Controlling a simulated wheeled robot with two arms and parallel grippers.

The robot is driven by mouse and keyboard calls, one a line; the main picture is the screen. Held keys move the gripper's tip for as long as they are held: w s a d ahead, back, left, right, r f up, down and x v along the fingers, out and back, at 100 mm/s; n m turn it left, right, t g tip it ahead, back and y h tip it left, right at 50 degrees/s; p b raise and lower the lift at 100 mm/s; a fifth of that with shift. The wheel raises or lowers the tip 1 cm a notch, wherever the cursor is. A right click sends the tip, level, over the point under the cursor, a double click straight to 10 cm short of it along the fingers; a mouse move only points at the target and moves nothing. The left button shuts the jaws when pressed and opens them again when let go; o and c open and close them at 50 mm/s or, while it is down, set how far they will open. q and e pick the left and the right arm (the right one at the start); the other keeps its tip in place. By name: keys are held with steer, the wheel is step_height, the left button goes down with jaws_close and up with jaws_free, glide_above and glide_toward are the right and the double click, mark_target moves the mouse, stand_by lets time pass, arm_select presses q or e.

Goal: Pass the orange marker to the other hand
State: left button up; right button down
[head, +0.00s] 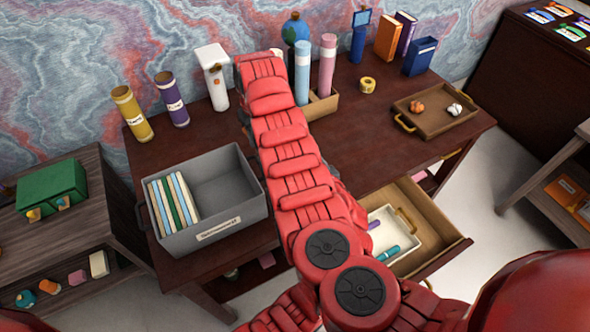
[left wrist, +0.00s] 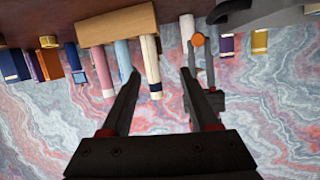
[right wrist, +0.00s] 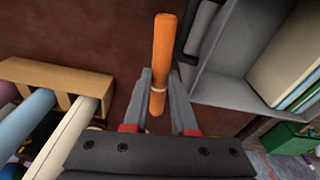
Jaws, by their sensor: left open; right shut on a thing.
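The orange marker (right wrist: 163,48) is gripped across its lower part by my right gripper (right wrist: 158,78), and most of it sticks out beyond the fingertips in the right wrist view. In the left wrist view the marker (left wrist: 197,40) shows nearly end-on as an orange disc, with my dark right gripper (left wrist: 208,95) around it. My left gripper (left wrist: 161,74) is open and empty. The marker appears just to the right of its right finger, not between the fingers. I cannot tell the distance between them. In the head view my red arm hides the marker and both grippers.
A grey bin (head: 240,187) with files stands at the desk's left. Rolled tubes (head: 327,65) stand in a wooden holder (head: 322,106) behind my arm. A tape roll (head: 367,85) and brown tray (head: 440,122) are to the right. A drawer (head: 445,228) hangs open. Bare desk lies right of my arm.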

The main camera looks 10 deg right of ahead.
arm_select(q)
steer(key=s+a+n+g+y, duration=0.2)
steer(key=s+a+n+y, duration=0.1)
steer(key=s+n, duration=0.15)
steer(key=shift+m+h, duration=0.3)
steer(key=shift+m, duration=0.15)
steer(key=x, duration=1.1)
steer(key=shift+w+r, duration=0.15)
steer(key=shift+r, duration=0.1)
jaws_close()
arm_select(e)
steer(key=c, duration=0.6)
jaws_free()
steer(key=shift+c, duration=0.2)
steer(key=shift+r, duration=0.15)
